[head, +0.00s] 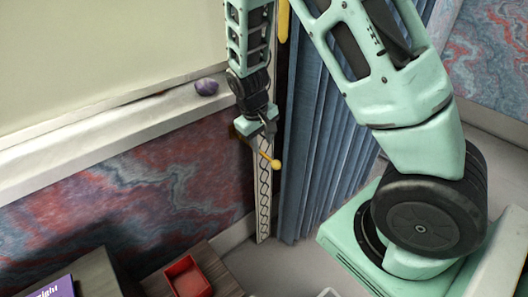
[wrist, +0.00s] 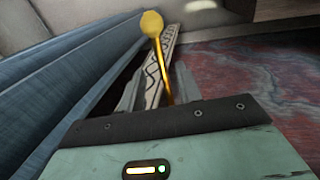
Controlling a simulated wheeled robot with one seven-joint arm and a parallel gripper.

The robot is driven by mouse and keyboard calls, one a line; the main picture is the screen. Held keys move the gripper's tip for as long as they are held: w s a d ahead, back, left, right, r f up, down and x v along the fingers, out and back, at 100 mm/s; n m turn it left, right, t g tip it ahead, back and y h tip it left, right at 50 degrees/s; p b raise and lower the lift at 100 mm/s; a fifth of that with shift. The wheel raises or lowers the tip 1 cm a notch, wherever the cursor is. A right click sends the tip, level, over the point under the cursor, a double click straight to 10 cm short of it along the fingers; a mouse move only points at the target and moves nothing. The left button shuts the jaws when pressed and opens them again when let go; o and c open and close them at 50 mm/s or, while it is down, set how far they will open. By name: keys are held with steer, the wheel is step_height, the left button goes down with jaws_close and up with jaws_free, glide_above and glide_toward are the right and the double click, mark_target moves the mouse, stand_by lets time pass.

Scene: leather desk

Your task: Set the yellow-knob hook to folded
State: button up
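The yellow-knob hook (head: 275,163) shows in the head view as a thin yellow rod with a round knob, in front of a narrow patterned strip (head: 263,205) on the wall. The knob sits at the rod's lower right end there. In the wrist view the yellow knob (wrist: 152,23) is at top centre, and its rod runs down between my fingers. My gripper (wrist: 157,85) is open, with one grey finger on each side of the rod. In the head view my gripper (head: 262,135) is just above the knob. The rod's base is hidden by my gripper.
A blue curtain (head: 318,140) hangs close to the right of the strip. A white ledge (head: 120,118) with a purple stone (head: 206,86) is at the left. A red tray (head: 187,278) and a purple book (head: 55,289) lie below.

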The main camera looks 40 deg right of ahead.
mark_target(265, 155)
steer(key=shift+d+f, duration=0.2)
steer(key=shift+f, duration=0.8)
steer(key=shift+d+f, duration=0.2)
steer(key=shift+f, duration=0.8)
steer(key=shift+c, duration=0.2)
jaws_close()
steer(key=shift+f+b, duration=0.15)
steer(key=shift+b, duration=0.2)
